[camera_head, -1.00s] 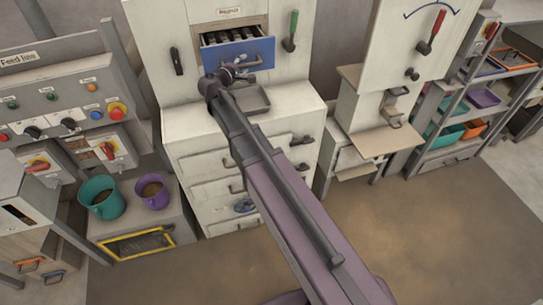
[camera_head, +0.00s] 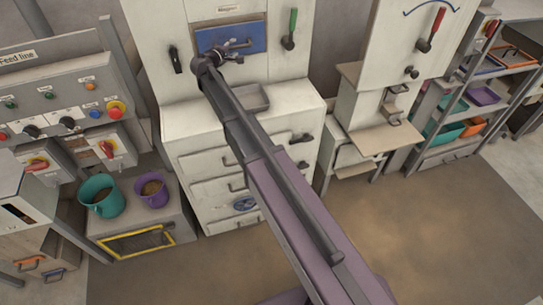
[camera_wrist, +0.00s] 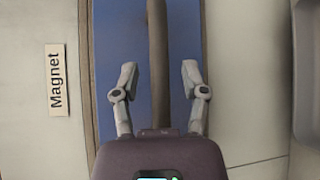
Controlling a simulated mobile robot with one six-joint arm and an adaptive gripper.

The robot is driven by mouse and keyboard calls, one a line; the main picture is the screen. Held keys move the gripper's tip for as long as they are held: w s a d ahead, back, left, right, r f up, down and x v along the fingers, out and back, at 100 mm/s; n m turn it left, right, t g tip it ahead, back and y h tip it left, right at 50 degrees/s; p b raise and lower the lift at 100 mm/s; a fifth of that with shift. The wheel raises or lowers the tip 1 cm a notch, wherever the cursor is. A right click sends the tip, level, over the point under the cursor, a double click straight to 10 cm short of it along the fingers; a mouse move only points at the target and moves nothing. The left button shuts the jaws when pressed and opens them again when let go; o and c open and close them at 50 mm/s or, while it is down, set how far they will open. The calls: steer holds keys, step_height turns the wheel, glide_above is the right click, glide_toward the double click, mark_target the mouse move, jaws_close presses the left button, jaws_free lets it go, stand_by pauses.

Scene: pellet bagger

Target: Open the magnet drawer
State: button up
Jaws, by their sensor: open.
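The magnet drawer's blue front (camera_head: 212,39) is flush in the white cabinet, so the drawer is shut; it also shows in the wrist view (camera_wrist: 183,35). Its dark bar handle (camera_head: 243,44) crosses the front and runs up the middle of the wrist view (camera_wrist: 157,50). My gripper (camera_head: 235,52) is at the drawer front. In the wrist view my gripper (camera_wrist: 160,78) is open, with one finger on each side of the handle and a gap to both. The "Magnet" label (camera_wrist: 56,80) is beside the drawer.
A grey tray (camera_head: 257,100) sits just below the drawer. A green-handled lever (camera_head: 290,30) is to the right and a black handle (camera_head: 175,60) to the left. Teal (camera_head: 98,195) and purple (camera_head: 152,190) buckets stand lower left. Floor is clear at lower right.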

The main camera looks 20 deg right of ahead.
steer(key=p+v, duration=0.2)
steer(key=v, duration=1.1)
steer(key=s+d+f+m+g+y+b, duration=0.25)
steer(key=s+d+f+m+g, duration=0.4)
steer(key=s+d+f, duration=0.65)
steer(key=s+f+m+g+y+b, duration=0.1)
steer(key=s+f+m+g+y, duration=0.1)
steer(key=s, duration=0.7)
steer(key=s+f+m+g+y+b, duration=0.1)
steer(key=s+f+m+g+y, duration=0.1)
steer(key=s+f+y, duration=0.3)
steer(key=s+g, duration=0.1)
steer(key=s, duration=0.3)
steer(key=shift+a+y, duration=0.35)
steer(key=shift+a, duration=0.05)
steer(key=shift+r, duration=0.1)
